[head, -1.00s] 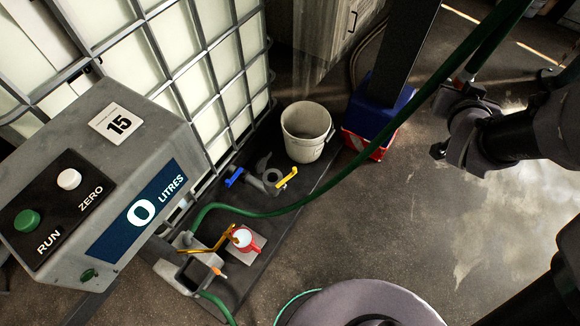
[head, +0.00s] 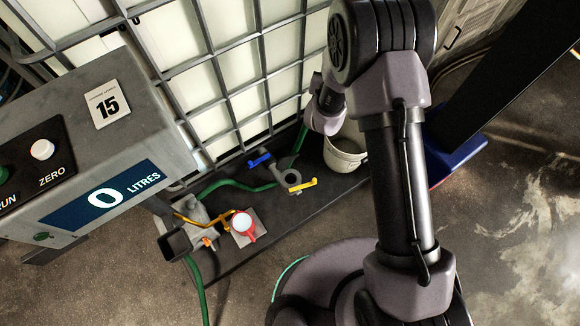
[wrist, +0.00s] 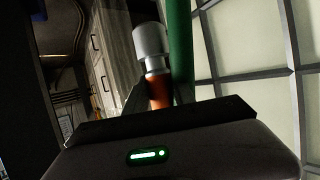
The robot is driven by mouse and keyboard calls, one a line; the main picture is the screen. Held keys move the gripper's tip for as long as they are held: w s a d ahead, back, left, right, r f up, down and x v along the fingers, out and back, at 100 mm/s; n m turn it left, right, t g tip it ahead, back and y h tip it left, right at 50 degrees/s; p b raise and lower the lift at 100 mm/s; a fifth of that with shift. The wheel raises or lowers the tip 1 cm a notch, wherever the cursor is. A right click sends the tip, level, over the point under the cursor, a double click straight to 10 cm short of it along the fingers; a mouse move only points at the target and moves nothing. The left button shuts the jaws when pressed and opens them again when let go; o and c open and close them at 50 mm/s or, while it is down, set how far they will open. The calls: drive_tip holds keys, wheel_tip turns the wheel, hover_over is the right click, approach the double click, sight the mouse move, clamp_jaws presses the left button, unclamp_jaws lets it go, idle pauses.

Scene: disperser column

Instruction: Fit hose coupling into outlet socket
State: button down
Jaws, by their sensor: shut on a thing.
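My gripper (wrist: 160,98) is shut on the hose coupling (wrist: 152,42) in the wrist view. The coupling has a silver-grey cylindrical head and an orange body between the dark fingers, and its head points up in the picture. The green hose (wrist: 181,45) runs close beside it. In the head view my forearm and wrist hide the fingers and the coupling. A grey pipe fitting (head: 289,177) with a blue lever (head: 260,160) and a yellow lever (head: 303,186) is low in front of the caged tank. I cannot tell for certain which opening is the outlet socket.
The tank cage (head: 255,80) stands behind. A white bucket (head: 345,158) is partly behind my arm. The meter box (head: 95,150) reads 0 LITRES. Open floor lies at the right.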

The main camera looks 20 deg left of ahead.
drive_tip(key=s+a+f, duration=0.3)
drive_tip(key=a+f, duration=0.1)
drive_tip(key=f, duration=0.3)
drive_tip(key=s+a+f, duration=0.3)
drive_tip(key=a+f, duration=0.1)
drive_tip(key=f, duration=0.3)
drive_tip(key=s+f, duration=1.2)
drive_tip(key=f, duration=0.3)
drive_tip(key=shift+n+y, duration=0.3)
drive_tip(key=shift+y, duration=0.1)
drive_tip(key=f+b, duration=0.2)
drive_tip(key=f, duration=0.1)
drive_tip(key=f+b, duration=0.2)
drive_tip(key=f, duration=0.2)
drive_tip(key=f+b, duration=0.2)
drive_tip(key=f, duration=0.1)
drive_tip(key=shift+s+f, duration=0.3)
drive_tip(key=shift+f, duration=0.1)
drive_tip(key=shift+r, duration=0.25)
drive_tip(key=c, duration=1.3)
unclamp_jaws()
drive_tip(key=shift+s+p, duration=0.1)
drive_tip(key=shift+p, duration=0.25)
